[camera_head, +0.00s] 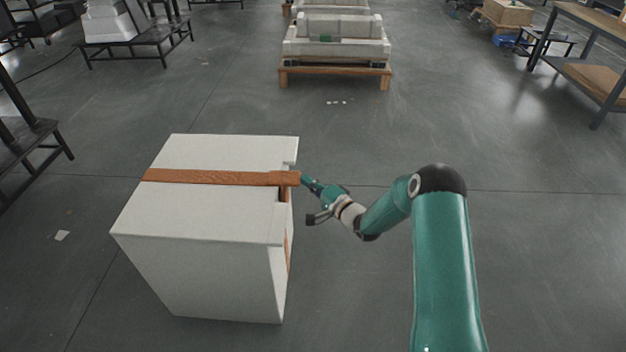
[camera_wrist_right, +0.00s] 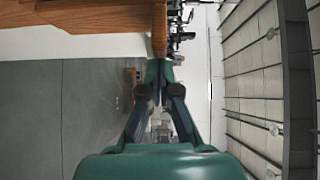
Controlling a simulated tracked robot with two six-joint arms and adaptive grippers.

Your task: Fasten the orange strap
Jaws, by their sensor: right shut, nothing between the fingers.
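The orange strap (camera_head: 210,177) runs across the top of a white box (camera_head: 190,215) in the head view. Its right end reaches the box's right edge, where an orange piece also shows lower on the right side. My right gripper (camera_head: 306,179) is at that edge, its tip close to the strap's end; I cannot tell whether they touch. In the right wrist view the fingers (camera_wrist_right: 158,68) are together, with an orange-brown surface (camera_wrist_right: 85,15) just beyond and to the left of the tips. The gripper is shut and empty. My left gripper is not in view.
The box stands on a grey floor with clear room around it. A low pallet with white goods (camera_head: 335,72) stands behind. A dark rack (camera_head: 135,45) is at the back left, and a workbench (camera_head: 590,55) is at the far right.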

